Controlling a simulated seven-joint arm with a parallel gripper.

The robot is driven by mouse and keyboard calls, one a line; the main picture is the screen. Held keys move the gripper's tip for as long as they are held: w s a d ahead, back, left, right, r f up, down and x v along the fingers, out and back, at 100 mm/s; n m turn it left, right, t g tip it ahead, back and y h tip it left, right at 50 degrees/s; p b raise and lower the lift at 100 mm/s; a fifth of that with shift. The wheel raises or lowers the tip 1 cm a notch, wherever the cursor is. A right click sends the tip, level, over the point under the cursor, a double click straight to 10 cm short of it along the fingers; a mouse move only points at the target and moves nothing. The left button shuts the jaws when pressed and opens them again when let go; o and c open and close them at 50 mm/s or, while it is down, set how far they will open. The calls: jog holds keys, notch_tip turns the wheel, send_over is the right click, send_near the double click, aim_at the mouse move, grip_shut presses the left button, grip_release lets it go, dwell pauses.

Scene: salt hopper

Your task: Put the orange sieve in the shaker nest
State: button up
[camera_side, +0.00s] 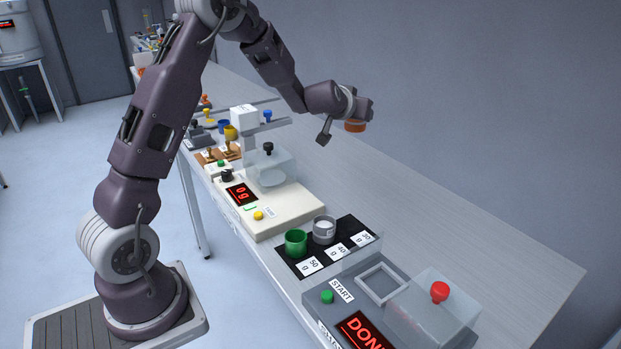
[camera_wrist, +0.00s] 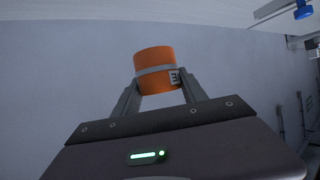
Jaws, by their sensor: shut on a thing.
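The orange sieve (camera_wrist: 154,60) is a short cylinder with a grey band and a partly hidden label that starts with 3. My gripper (camera_wrist: 158,84) is shut on it, one finger on each side. In the side view my gripper (camera_side: 357,116) holds the orange sieve (camera_side: 355,126) high above the bench, near the wall. The shaker (camera_side: 362,305) stands at the near end with a green button, a START label and a red display reading DON, cut off. A raised square frame on its top looks like the shaker nest (camera_side: 382,283); it looks empty.
A clear cover with a red knob (camera_side: 440,292) sits at the shaker's right. A black mat (camera_side: 345,240) holds a green cup (camera_side: 295,243) and a grey cup (camera_side: 324,230) with white contents. The bench right of these is clear.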

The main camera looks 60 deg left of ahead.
jog(key=a+f+n+g+y, duration=0.3)
jog(key=a+f+n, duration=0.1)
jog(key=a, duration=0.1)
jog(key=n+g+y, duration=0.3)
jog(key=n+g, duration=0.2)
send_over(318, 192)
notch_tip(318, 192, down, 10)
notch_tip(318, 192, down, 8)
jog(key=shift+f, duration=0.1)
jog(key=shift+f, duration=0.25)
jog(key=o, duration=1.1)
jog(key=shift+o, duration=0.2)
